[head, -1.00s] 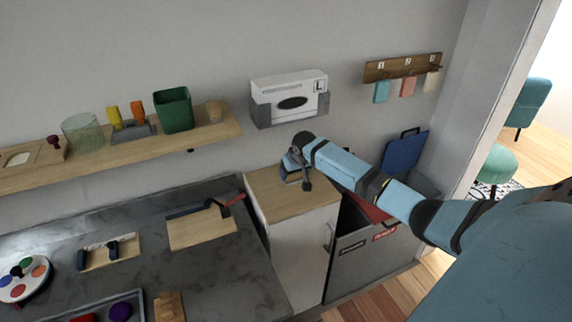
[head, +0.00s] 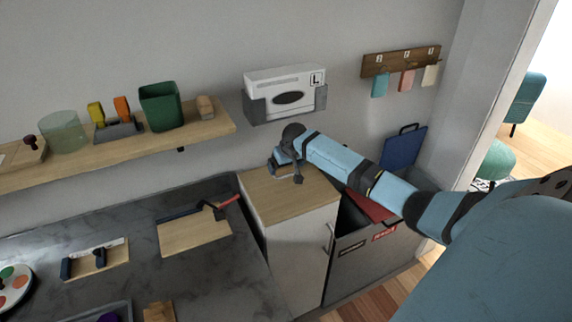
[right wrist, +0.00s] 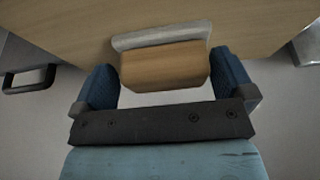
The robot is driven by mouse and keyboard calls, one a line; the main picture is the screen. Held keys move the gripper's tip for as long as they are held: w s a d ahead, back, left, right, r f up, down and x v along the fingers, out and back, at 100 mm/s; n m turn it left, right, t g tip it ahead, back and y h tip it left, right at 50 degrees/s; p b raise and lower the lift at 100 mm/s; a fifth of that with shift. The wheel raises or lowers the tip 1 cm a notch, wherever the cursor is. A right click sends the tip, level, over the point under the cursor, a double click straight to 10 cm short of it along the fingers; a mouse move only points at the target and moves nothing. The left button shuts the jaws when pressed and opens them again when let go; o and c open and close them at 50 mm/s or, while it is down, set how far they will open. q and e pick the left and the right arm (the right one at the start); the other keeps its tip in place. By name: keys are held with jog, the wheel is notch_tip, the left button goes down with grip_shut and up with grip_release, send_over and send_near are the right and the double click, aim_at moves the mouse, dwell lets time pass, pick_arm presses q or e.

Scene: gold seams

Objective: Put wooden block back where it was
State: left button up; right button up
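A wooden block (right wrist: 165,66) with a pale grey strip along its far side shows in the right wrist view, over the wood top of the cabinet (head: 262,197). In the head view my right gripper (head: 285,165) is low over the cabinet top, and the block is hidden or too small to make out there. Whether the block rests on the top cannot be told. My left gripper is not in view.
The wall shelf (head: 190,136) holds a green bin (head: 160,106), a glass jar and a small wooden piece (head: 205,106). A white box (head: 285,92) hangs above the cabinet. A grey bin (head: 360,255) stands right of it. The counter holds a board (head: 195,236) with a tool.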

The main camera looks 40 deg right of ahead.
jog(key=shift+r, duration=0.25)
jog(key=shift+s+a+r, duration=0.1)
jog(key=shift+s+r, duration=0.05)
jog(key=shift+r, duration=0.25)
jog(key=s+a, duration=0.1)
jog(key=s, duration=0.3)
jog(key=s+a, duration=0.1)
jog(key=s, duration=0.2)
jog(key=s+a, duration=0.1)
jog(key=s, duration=0.3)
jog(key=shift+s+a+r, duration=0.1)
jog(key=shift+s+a, duration=0.2)
